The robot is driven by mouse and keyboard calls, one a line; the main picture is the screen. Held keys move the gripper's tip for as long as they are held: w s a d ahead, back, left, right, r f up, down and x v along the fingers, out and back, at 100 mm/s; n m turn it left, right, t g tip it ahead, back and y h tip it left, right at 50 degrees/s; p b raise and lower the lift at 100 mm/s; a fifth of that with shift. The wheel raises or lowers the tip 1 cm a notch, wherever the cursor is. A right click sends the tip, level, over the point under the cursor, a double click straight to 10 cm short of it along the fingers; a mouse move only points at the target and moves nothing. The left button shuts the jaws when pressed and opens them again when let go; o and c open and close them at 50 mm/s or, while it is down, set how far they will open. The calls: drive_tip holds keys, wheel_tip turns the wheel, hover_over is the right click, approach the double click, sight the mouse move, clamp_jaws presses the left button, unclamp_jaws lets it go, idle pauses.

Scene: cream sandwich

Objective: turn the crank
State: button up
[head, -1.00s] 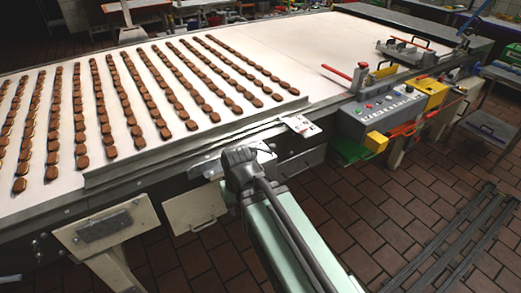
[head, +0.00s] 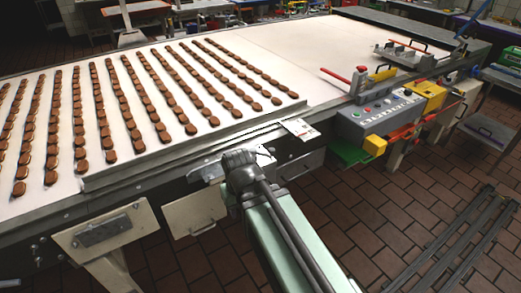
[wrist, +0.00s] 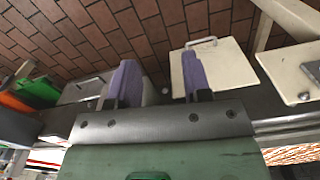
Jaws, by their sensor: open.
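My gripper (wrist: 160,75) shows in the wrist view as two purple fingers standing apart with nothing held between them. A small pale rounded part (wrist: 150,94) lies behind the gap, close to the left finger; I cannot tell whether it belongs to the crank. In the head view my arm's wrist is at the near side of the conveyor machine (head: 340,40), below its edge, and hides my fingers. I cannot make out the crank for certain in either view.
A cream door with a handle (wrist: 222,70) is just beyond the right finger in the wrist view. Rows of brown biscuits (head: 135,100) lie on the white belt. A control box (head: 378,112) with a yellow part is to the right. The tiled floor (head: 400,190) has free room.

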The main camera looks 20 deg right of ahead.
drive_tip(key=w+d+r+p, duration=0.5)
drive_tip(key=w+r+p, duration=0.1)
drive_tip(key=r+p, duration=0.15)
wheel_tip(320, 180, up, 6)
drive_tip(key=n+p, duration=0.4)
drive_tip(key=n, duration=0.5)
hover_over(261, 152)
wheel_tip(261, 152, down, 11)
drive_tip(key=b, duration=1)
drive_tip(key=shift+w+f+b, duration=0.1)
drive_tip(key=shift+f+b, duration=0.1)
drive_tip(key=shift+b, duration=0.1)
drive_tip(key=shift+r, duration=0.15)
clamp_jaws()
